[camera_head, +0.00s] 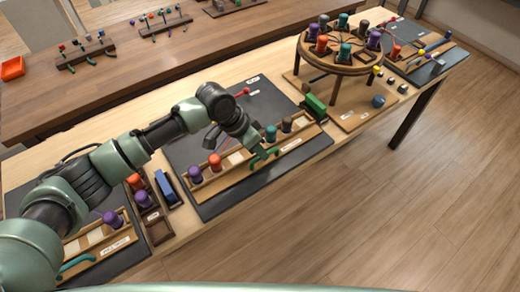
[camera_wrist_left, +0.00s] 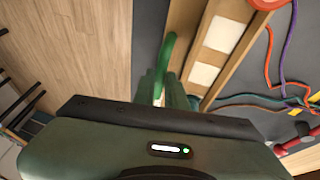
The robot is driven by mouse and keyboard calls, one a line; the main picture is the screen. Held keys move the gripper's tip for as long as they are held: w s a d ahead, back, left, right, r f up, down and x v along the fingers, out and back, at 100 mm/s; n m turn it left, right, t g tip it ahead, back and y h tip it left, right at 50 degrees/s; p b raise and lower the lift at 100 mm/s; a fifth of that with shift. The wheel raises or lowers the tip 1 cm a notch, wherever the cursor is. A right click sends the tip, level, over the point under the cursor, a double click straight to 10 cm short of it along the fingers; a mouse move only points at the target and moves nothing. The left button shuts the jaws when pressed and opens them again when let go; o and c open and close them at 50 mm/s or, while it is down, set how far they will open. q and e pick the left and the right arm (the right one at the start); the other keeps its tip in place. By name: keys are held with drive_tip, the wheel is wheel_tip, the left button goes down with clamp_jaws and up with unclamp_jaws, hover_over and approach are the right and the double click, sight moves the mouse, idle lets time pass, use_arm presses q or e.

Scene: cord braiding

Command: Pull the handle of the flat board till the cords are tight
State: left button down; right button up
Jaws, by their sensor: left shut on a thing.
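The flat board (camera_head: 240,172) is a long wooden strip with pale squares on a dark mat. Purple (camera_head: 195,174), orange (camera_head: 215,161), teal (camera_head: 270,133) and brown (camera_head: 287,125) bobbins stand along it. A curved green handle (camera_head: 264,157) is at its front edge and also shows in the left wrist view (camera_wrist_left: 172,48). My left gripper (camera_head: 252,143) is over the board, shut on this handle; its fingertips are partly hidden. My right gripper is not in view.
A round braiding stand (camera_head: 338,62) with several coloured bobbins stands at the right. A green block (camera_head: 314,104) is beside the board's right end. A blue block (camera_head: 167,188) and another board (camera_head: 100,238) with a teal handle lie at the left. Open floor lies in front.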

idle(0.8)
use_arm(q)
drive_tip(key=s+d+p, duration=0.1)
drive_tip(key=s, duration=0.1)
drive_tip(key=s+d+p, duration=0.2)
drive_tip(key=shift+r, duration=0.15)
drive_tip(key=c, duration=1.5)
unclamp_jaws()
drive_tip(key=shift+o, duration=0.2)
drive_tip(key=shift+a, duration=0.1)
drive_tip(key=b+v, duration=0.1)
drive_tip(key=v, duration=0.6)
drive_tip(key=shift+r, duration=0.3)
drive_tip(key=shift+s, duration=0.1)
